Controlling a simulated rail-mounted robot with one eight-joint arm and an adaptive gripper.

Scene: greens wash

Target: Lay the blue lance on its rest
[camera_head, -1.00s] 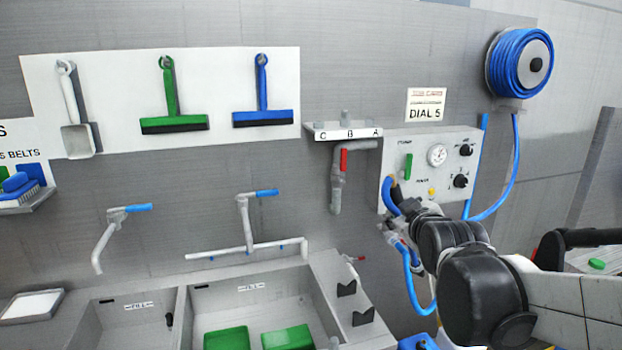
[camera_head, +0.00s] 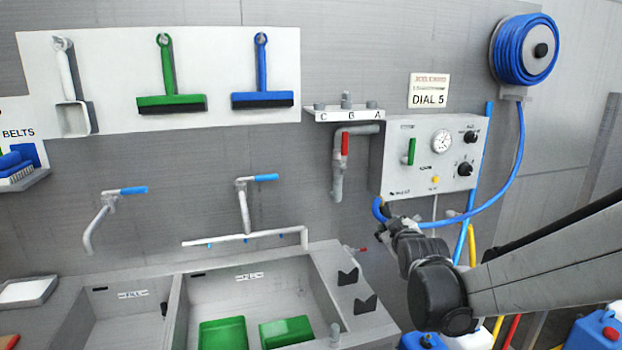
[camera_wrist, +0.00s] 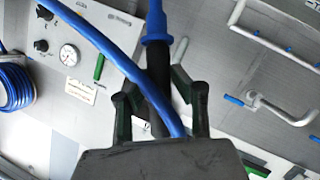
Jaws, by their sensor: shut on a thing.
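My gripper (camera_wrist: 157,98) is shut on the lance, a dark tube with a blue collar (camera_wrist: 156,25) that passes between the fingers in the wrist view. A blue hose crosses in front of it there. In the head view my gripper (camera_head: 393,224) is below the control panel, with a short blue curved piece beside it; most of the lance is hidden by my wrist. Two dark notched supports, (camera_head: 347,277) and (camera_head: 364,304), which look like the rest, stand empty on the sink's right ledge, below and left of my gripper.
The control panel (camera_head: 425,155) and hose reel (camera_head: 525,50) are on the wall; the blue hose loops down from the reel to my gripper. A red-handled pipe (camera_head: 338,170) hangs left of the panel. The sink (camera_head: 260,285) holds green blocks. Blue containers (camera_head: 595,330) stand lower right.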

